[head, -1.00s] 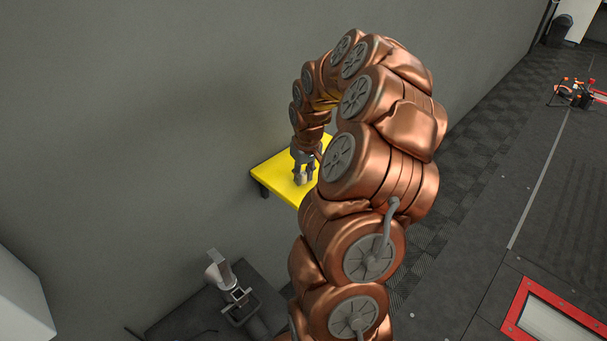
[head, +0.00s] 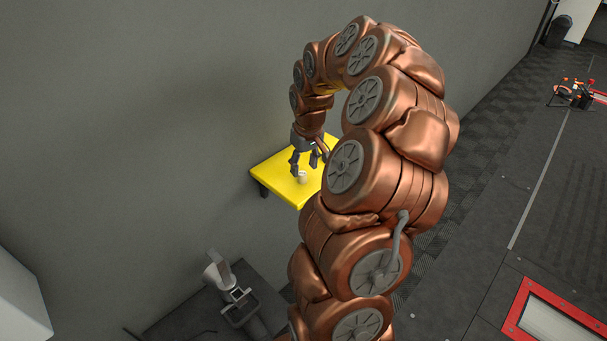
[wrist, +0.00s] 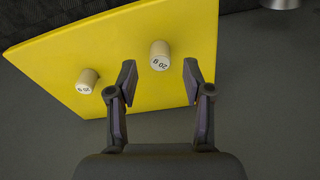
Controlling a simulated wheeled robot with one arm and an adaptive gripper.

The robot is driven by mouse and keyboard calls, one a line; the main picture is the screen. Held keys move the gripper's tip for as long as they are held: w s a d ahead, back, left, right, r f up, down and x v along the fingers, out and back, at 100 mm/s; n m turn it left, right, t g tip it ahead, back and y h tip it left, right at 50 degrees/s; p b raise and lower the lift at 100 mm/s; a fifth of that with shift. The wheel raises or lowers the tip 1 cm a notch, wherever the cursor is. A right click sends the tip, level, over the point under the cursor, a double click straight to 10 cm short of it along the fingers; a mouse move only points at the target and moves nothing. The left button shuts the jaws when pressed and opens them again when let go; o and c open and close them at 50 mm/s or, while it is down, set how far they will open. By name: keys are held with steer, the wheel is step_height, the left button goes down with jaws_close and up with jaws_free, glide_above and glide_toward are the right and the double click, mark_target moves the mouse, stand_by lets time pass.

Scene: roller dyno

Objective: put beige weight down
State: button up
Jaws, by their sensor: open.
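A beige weight (wrist: 160,55), marked "20 g", stands on the yellow tabletop (wrist: 190,25). In the wrist view it lies between and just beyond the fingertips of my gripper (wrist: 160,68), with a gap on both sides. A second beige weight (wrist: 87,81) stands on the yellow surface to the left, outside the fingers; its marking is hard to read. In the head view my open gripper (head: 305,165) is over the yellow table (head: 270,173), and one small beige weight (head: 302,177) shows below the fingers. The other weight cannot be made out there.
The grey wall (head: 130,120) is close behind the yellow table. A dark bench (head: 190,315) with a grey metal device (head: 230,285) stands at lower left. Bare yellow surface lies around the weights. My arm hides the table's right side in the head view.

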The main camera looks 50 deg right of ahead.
step_height(320, 180, up, 8)
steer(key=b, duration=0.1)
steer(key=shift+s+a, duration=0.2)
steer(key=shift+s, duration=0.25)
steer(key=s+a+r+n+g, duration=0.1)
steer(key=s+a, duration=0.1)
steer(key=a, duration=0.8)
steer(key=s+a+r+n, duration=0.1)
steer(key=s+a+n, duration=0.15)
steer(key=a, duration=0.85)
steer(key=s+a+f+g, duration=0.1)
steer(key=s+a+f, duration=0.2)
steer(key=s, duration=0.6)
steer(key=s+a+f+g, duration=0.1)
steer(key=s+a+f, duration=0.1)
steer(key=s+a, duration=0.6)
steer(key=shift+s+f+m, duration=0.4)
steer(key=shift+s+m, duration=0.05)
steer(key=shift+r, duration=0.1)
